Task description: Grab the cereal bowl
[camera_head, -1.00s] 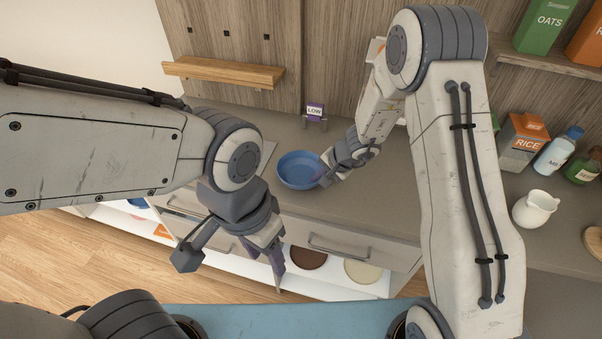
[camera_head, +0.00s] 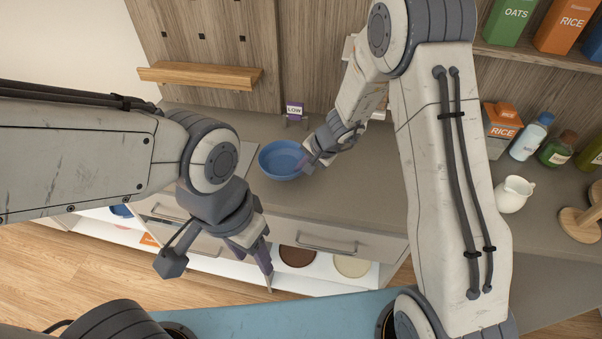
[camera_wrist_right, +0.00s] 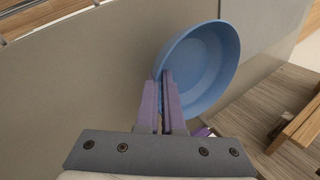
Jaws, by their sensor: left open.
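The blue cereal bowl (camera_head: 281,159) is over the counter below the small LOW sign. My right gripper (camera_head: 312,164) is at the bowl's right side. In the right wrist view, the bowl (camera_wrist_right: 205,65) shows its open inside, and my right gripper (camera_wrist_right: 160,84) has one purple finger outside its wall and the other inside, closed on the rim. Whether the bowl's base touches the counter cannot be told. My left gripper (camera_head: 262,262) is open and empty, pointing down in front of the drawers, away from the bowl.
The counter (camera_head: 375,190) is clear around the bowl. A white jug (camera_head: 513,194), a rice box (camera_head: 502,128) and several bottles stand at the right. A wooden ledge (camera_head: 200,75) is on the back wall. An open lower drawer (camera_head: 322,264) holds round brown and cream items.

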